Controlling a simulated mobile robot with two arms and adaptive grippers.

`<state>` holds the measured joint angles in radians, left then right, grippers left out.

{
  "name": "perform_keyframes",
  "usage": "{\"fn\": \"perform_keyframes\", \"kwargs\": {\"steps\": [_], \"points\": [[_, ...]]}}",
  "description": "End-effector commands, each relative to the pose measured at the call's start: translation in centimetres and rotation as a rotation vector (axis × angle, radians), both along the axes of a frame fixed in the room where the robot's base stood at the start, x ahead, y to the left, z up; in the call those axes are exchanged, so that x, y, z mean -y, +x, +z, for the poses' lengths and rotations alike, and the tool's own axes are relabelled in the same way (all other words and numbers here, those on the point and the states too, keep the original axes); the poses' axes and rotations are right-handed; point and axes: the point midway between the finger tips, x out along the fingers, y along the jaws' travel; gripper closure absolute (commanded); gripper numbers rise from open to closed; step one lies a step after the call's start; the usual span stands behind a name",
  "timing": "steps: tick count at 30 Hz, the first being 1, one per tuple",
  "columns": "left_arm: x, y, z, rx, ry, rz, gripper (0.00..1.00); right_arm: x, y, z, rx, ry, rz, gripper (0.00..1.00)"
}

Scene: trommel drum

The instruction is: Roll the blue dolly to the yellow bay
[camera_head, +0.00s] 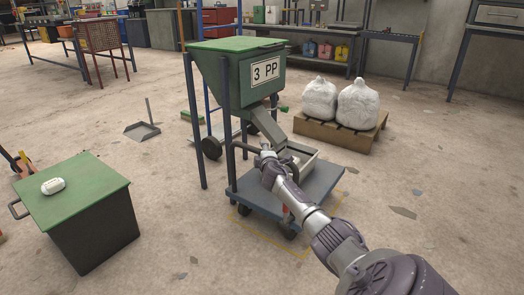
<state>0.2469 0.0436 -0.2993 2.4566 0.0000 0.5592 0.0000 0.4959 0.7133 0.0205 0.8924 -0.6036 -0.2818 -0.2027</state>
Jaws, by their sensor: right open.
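The blue dolly (322,189) stands under the chute of the green hopper marked 3 PP (238,73), with a grey open tray (303,165) on its deck. A dark bar rises at the dolly's near left side and bends toward my gripper. A thin yellow outline (270,243) on the floor shows along the dolly's front and right edges; the rest is hidden beneath it. My right arm reaches in from the lower right, over the dolly. My right gripper (266,153) is open beside the bar's end; whether it touches the bar is unclear. My left gripper is out of view.
A green-topped dark bin (90,220) with a white object stands at front left. A wooden pallet (331,137) with two white sacks is behind the dolly at right. A dustpan (142,131) lies at left. Floor at front right is mostly clear apart from flat scraps.

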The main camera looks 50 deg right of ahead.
Motion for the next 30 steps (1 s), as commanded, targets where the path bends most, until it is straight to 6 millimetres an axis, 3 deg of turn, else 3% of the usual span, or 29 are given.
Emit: {"fn": "perform_keyframes", "kwargs": {"steps": [14, 30], "points": [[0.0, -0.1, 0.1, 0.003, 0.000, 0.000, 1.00, -0.7, -0.8, 0.0, -0.001, -0.003, 0.003, 0.50], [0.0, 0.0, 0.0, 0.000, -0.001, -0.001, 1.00, -6.5, -7.4, 1.1, -0.003, 0.001, 0.006, 0.50]]}}
